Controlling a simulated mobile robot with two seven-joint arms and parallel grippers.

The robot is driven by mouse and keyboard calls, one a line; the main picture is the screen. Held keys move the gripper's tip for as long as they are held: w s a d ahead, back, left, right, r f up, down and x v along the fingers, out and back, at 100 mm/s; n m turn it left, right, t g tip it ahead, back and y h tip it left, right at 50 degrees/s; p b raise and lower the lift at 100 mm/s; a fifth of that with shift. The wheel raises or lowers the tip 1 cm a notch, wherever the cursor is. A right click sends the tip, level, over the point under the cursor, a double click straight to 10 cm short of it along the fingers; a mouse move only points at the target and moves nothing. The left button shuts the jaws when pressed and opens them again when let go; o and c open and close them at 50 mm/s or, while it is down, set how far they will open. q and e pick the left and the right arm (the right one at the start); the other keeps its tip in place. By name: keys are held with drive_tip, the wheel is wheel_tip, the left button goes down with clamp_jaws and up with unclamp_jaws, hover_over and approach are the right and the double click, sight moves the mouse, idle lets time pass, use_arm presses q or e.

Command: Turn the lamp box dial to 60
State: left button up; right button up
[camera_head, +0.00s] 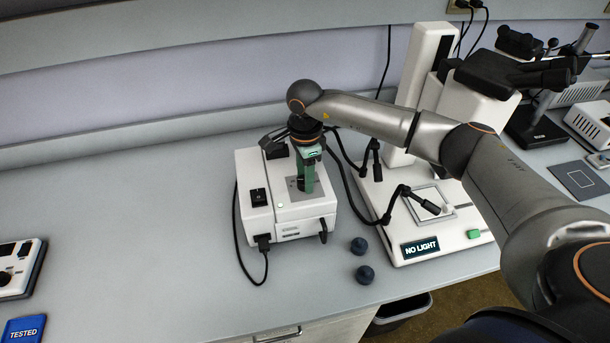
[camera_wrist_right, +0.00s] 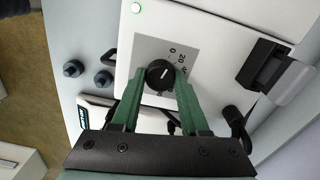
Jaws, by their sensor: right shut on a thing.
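The white lamp box (camera_head: 263,218) stands on the bench near the middle of the head view. Its dial (camera_wrist_right: 160,75) is a black knob with a white pointer line, on a grey scale plate (camera_wrist_right: 178,50) where 0 and 20 can be read. The other marks are partly hidden or too small to read. My right gripper (camera_wrist_right: 158,88) reaches down from above with green fingers on either side of the knob, shut on it. In the head view the right gripper (camera_head: 306,183) hides most of the dial. My left gripper is not in view.
The microscope (camera_head: 440,150) stands right of the lamp box, with a "NO LIGHT" display (camera_head: 420,248) on its base. Two dark round knobs (camera_head: 362,260) lie between them near the bench edge. A "TESTED" blue sign (camera_head: 25,329) is at lower left.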

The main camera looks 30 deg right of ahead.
clamp_jaws()
drive_tip(key=m+b, duration=0.1)
drive_tip(key=m, duration=1.6)
drive_tip(key=shift+m, duration=0.3)
idle(0.4)
